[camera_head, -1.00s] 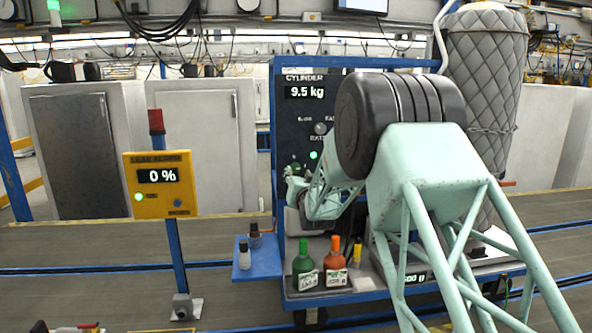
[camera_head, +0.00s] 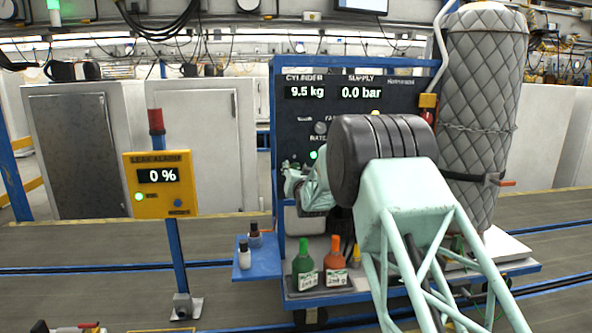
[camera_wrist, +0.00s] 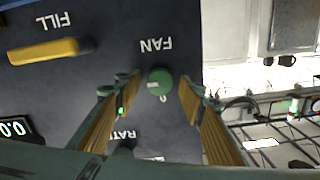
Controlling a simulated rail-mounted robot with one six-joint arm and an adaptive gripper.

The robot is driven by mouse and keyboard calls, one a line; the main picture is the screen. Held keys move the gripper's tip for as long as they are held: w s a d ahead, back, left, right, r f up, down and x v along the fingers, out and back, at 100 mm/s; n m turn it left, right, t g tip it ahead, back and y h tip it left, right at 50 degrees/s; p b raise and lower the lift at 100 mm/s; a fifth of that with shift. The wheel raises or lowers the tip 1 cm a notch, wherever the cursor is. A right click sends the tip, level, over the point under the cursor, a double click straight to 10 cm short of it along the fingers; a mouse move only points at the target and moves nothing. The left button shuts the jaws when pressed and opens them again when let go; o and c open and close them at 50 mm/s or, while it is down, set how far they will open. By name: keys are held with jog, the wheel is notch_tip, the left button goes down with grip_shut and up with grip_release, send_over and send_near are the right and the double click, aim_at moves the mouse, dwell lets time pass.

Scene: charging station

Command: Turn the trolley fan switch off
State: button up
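The trolley fan switch (camera_wrist: 160,82) is a round green knob under the upside-down word FAN on the dark panel (camera_wrist: 85,75) in the wrist view. A white mark shows on its left part. My gripper (camera_wrist: 157,88) is open, with its two padded fingers on either side of the knob and gaps showing at both sides. I cannot tell how deep the fingertips reach. In the head view my gripper (camera_head: 290,178) is at the left edge of the trolley panel (camera_head: 345,115), and the switch is hidden there.
A yellow FILL handle (camera_wrist: 45,50) is on the panel. A green bottle (camera_head: 304,266) and an orange bottle (camera_head: 335,264) stand on the trolley below my arm. A yellow leak alarm box (camera_head: 160,185) stands left. A quilted cylinder (camera_head: 483,110) stands right.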

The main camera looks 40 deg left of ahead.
jog(key=c, duration=0.9)
jog(key=shift+f+n+b, duration=0.1)
jog(key=shift+n+b, duration=0.4)
jog(key=shift+b, duration=0.15)
jog(key=n+b, duration=0.6)
jog(key=shift+a+n, duration=0.1)
jog(key=shift+n, duration=0.2)
jog(key=n+b, duration=0.2)
jog(key=n, duration=0.3)
jog(key=shift+s+b, duration=0.1)
jog(key=shift+b, duration=0.2)
jog(key=shift+n+b, duration=0.8)
jog(key=shift+n, duration=1.9)
